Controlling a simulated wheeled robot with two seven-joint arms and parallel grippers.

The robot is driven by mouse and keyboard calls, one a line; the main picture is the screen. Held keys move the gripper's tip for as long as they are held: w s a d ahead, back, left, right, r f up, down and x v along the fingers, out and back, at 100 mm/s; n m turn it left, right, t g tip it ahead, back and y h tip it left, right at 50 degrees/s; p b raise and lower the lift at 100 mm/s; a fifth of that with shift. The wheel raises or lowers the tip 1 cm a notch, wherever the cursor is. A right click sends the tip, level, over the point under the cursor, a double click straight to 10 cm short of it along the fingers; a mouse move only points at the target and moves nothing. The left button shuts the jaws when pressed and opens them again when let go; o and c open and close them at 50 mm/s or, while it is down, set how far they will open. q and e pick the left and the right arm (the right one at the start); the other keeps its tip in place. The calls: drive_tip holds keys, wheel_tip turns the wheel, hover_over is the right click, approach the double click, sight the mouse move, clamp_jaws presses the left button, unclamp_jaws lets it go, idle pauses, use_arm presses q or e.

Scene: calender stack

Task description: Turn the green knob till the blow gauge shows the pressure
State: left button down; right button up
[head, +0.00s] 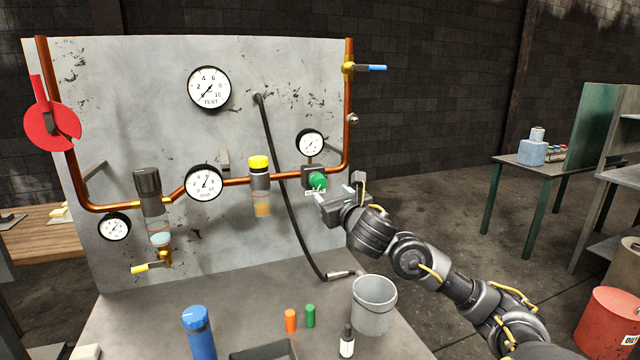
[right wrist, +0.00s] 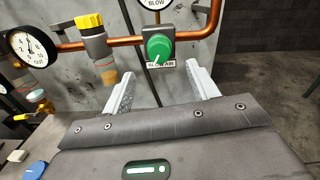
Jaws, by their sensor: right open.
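The green knob (head: 318,181) sits on a dark block on the copper pipe at the panel's right side. In the right wrist view the green knob (right wrist: 160,47) faces me, its white mark pointing down and left, above a partly hidden label. The blow gauge (head: 310,143) stands above the knob; its needle is too small to read surely. Only the bottom of the blow gauge (right wrist: 155,3) shows in the wrist view. My right gripper (head: 341,192) is open and empty just in front of the knob, its fingers (right wrist: 161,77) spread either side, apart from it. My left gripper is out of view.
The grey panel (head: 120,70) carries the test gauge (head: 209,88), the out gauge (head: 204,183), a yellow-capped filter (head: 259,163) and a blue-handled valve (head: 370,68). A black hose (head: 280,190) hangs left of the knob. A grey bucket (head: 374,318) stands below my right arm.

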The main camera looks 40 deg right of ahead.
sight(321, 184)
drive_tip(key=p+x, duration=0.2)
drive_tip(key=x, duration=0.7)
drive_tip(key=shift+w+d+p, duration=0.1)
drive_tip(key=shift+w+p, duration=0.2)
drive_tip(key=c, duration=1)
